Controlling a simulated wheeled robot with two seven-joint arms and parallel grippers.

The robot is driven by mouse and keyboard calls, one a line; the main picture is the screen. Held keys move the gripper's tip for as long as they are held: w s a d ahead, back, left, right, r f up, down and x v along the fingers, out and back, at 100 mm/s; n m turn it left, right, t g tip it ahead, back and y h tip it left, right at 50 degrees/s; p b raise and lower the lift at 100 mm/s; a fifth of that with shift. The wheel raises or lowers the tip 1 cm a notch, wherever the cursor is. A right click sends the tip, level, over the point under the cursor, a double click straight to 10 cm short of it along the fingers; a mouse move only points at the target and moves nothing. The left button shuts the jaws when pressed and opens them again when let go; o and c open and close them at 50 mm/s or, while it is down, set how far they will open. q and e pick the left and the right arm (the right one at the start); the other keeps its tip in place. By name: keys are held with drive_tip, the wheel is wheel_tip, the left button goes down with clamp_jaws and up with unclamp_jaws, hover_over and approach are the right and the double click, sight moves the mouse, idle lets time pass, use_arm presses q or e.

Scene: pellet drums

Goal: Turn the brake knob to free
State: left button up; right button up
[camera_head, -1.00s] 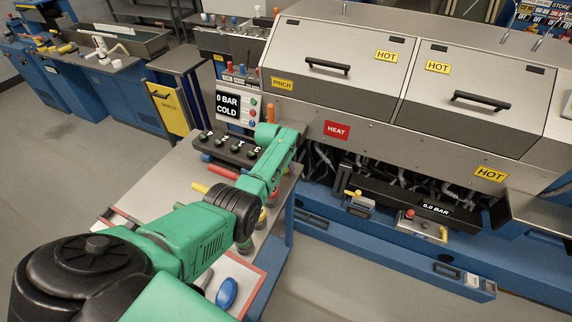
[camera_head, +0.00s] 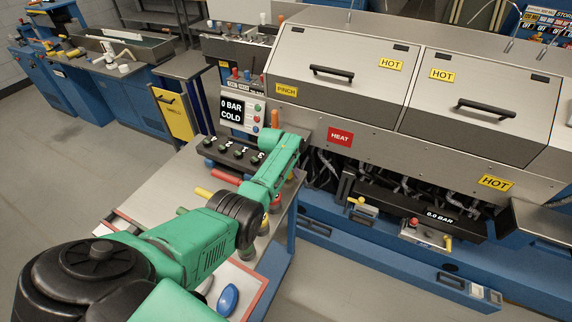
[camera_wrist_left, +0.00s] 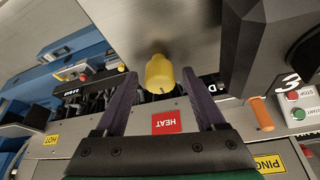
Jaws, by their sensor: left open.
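My left arm reaches in from the left in the head view, over a bench. Its gripper is hidden there behind my own arm. In the left wrist view my left gripper (camera_wrist_left: 159,74) is open, with its two dark fingers apart. A yellow rounded cylinder (camera_wrist_left: 160,76) shows between the fingertips, over a grey metal surface; I cannot tell whether the fingers touch it. No label shows which part is the brake knob, and I cannot tell whether the yellow cylinder is it. My right gripper is not in view.
A black strip with several numbered knobs (camera_head: 232,152) lies on the bench (camera_head: 160,190). Behind it stands a panel reading 0 BAR COLD (camera_head: 231,110). The steel machine with HOT labels (camera_head: 390,64) and a red HEAT sign (camera_head: 340,137) stands right. Grey floor (camera_head: 345,285) is open in front.

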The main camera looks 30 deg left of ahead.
use_arm(q)
drive_tip(key=shift+s+r, duration=0.2)
drive_tip(key=shift+r, duration=0.35)
drive_tip(key=b+v, duration=0.1)
drive_tip(key=v, duration=1.2)
drive_tip(key=shift+b, duration=0.4)
drive_tip(key=shift+a+r, duration=0.1)
